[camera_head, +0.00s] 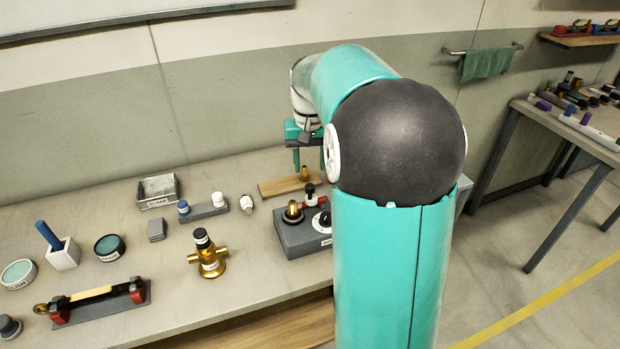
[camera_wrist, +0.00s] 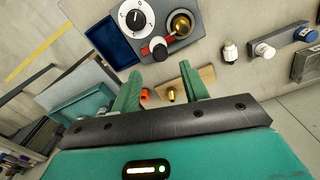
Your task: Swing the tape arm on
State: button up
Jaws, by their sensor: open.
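My gripper (camera_head: 309,168) is open and empty above the back of the bench; in the wrist view its two green fingers (camera_wrist: 161,68) stand apart. A grey box (camera_head: 292,240) carries a white dial, a brass dome (camera_head: 293,211) and a black-and-white knob (camera_head: 310,192). In the wrist view the box (camera_wrist: 188,38) shows a short red arm (camera_wrist: 168,42) under the knob (camera_wrist: 158,47), beside the dome. This may be the tape arm; no label confirms it. A wooden board (camera_head: 274,188) with a small brass fitting (camera_head: 304,174) lies behind the box, near my fingers.
A brass valve body (camera_head: 209,256) stands left of the box. A grey block with blue and white caps (camera_head: 205,210), a tray (camera_head: 158,191) and a red-ended cradle (camera_head: 100,301) are further left. My arm hides the bench's right end.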

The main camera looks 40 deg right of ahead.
notch_tip(320, 180, up, 5)
jog(key=shift+r, duration=0.15)
dwell(0.5)
